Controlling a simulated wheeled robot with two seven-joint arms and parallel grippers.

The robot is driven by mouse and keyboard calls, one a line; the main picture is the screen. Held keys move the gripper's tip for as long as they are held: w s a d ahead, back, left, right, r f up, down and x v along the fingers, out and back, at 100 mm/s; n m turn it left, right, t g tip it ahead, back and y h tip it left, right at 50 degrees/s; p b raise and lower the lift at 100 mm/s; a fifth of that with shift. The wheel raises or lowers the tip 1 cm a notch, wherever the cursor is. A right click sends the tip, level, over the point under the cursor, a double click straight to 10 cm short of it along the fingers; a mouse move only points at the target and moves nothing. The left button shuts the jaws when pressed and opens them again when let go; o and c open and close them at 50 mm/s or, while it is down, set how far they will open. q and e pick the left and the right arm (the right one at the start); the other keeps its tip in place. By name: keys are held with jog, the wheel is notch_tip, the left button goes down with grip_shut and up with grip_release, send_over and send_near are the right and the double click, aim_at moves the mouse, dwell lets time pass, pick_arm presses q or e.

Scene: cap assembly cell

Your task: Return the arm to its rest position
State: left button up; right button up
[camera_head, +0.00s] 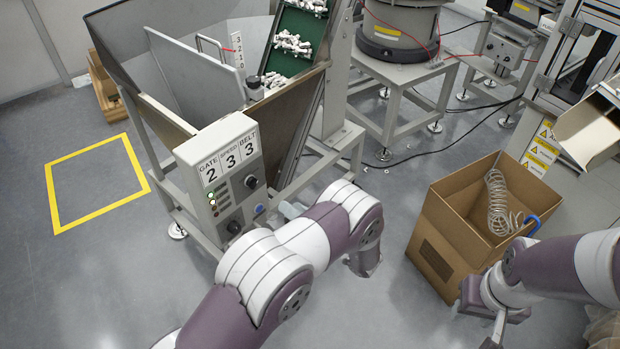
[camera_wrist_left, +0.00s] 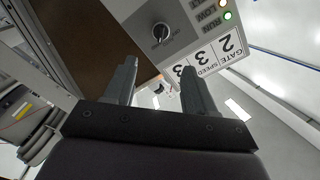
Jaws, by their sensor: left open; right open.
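My left arm (camera_head: 318,235) reaches in from the bottom toward the grey control box (camera_head: 222,180). In the head view its gripper is mostly hidden behind the arm. In the left wrist view my left gripper (camera_wrist_left: 159,75) is open and empty, its two fingers apart. The control box, with a knob and number labels, shows past the fingers in that view (camera_wrist_left: 180,28); I see no clear contact. My right gripper (camera_head: 497,328) hangs at the lower right, below the right forearm, beside the cardboard box (camera_head: 440,245), with nothing visible in it.
The control box reads gate 2, speed 3, belt 3, and is fixed to a metal hopper (camera_head: 115,50). A green conveyor (camera_head: 298,35) carries small white parts. The cardboard box holds a coiled hose (camera_head: 500,205). Floor at left, with a yellow square (camera_head: 95,140), is clear.

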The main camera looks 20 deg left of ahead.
pick_arm(q)
notch_tip(320, 180, down, 7)
jog(key=w+d+t+h, duration=0.1)
jog(key=w+d+h, duration=0.15)
jog(key=h, duration=0.25)
jog(key=s+d+r+m+g+h+p, duration=0.1)
jog(key=s+d+m+g+h+p, duration=0.2)
jog(key=d+h, duration=0.65)
jog(key=s+a+r+m+g+h+p, duration=0.1)
jog(key=s+a+r+g, duration=0.2)
jog(key=s+r, duration=0.55)
jog(key=s+a+r+m+g+h+p, duration=0.1)
jog(key=s+a+r+g+h, duration=0.15)
jog(key=s+r, duration=0.6)
jog(key=s+a+r+t+y+p, duration=0.1)
jog(key=s+a+r, duration=0.2)
jog(key=r, duration=0.3)
jog(key=shift+a+n+y, duration=0.3)
jog(key=shift+a+n, duration=0.1)
jog(key=shift+a, duration=0.3)
